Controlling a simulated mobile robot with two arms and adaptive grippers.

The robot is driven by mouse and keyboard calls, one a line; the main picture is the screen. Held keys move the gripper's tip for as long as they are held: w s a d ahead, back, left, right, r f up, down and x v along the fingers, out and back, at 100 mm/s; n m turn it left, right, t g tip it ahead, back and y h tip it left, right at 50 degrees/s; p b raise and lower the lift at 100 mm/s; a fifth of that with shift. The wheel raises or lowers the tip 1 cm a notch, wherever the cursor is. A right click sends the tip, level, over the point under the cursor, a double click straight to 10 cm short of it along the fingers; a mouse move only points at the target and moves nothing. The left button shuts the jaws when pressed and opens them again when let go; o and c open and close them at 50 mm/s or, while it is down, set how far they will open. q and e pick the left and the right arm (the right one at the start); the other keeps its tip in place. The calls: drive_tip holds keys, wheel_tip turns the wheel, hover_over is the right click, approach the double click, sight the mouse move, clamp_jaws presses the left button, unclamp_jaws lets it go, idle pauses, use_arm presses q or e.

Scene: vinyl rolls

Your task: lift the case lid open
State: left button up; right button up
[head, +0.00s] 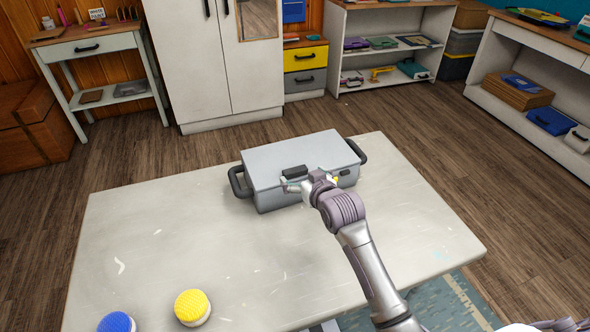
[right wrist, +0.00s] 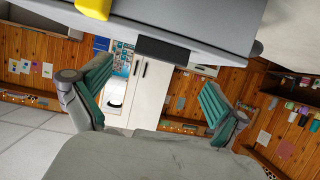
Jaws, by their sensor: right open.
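The grey case (head: 300,152) stands on the pale table with its lid lying flat and shut. A black handle sits on each side, and a dark grip (head: 294,171) is at the front edge of the lid. My right gripper (head: 292,186) is at the case's front, just below and close to the dark grip. In the right wrist view its two green-padded fingers (right wrist: 155,100) are spread with nothing between them. The case's grey underside edge (right wrist: 215,22) and dark grip (right wrist: 163,50) show above them. I cannot tell whether they touch the case. My left gripper is out of view.
The table (head: 140,225) has free room left and right of the case. A yellow-topped round brush (head: 192,306) and a blue-topped one (head: 117,322) stand at its near left. A white cabinet (head: 220,60) and shelves stand behind, beyond the wooden floor.

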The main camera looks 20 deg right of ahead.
sight(296, 170)
drive_tip(key=x, duration=0.6)
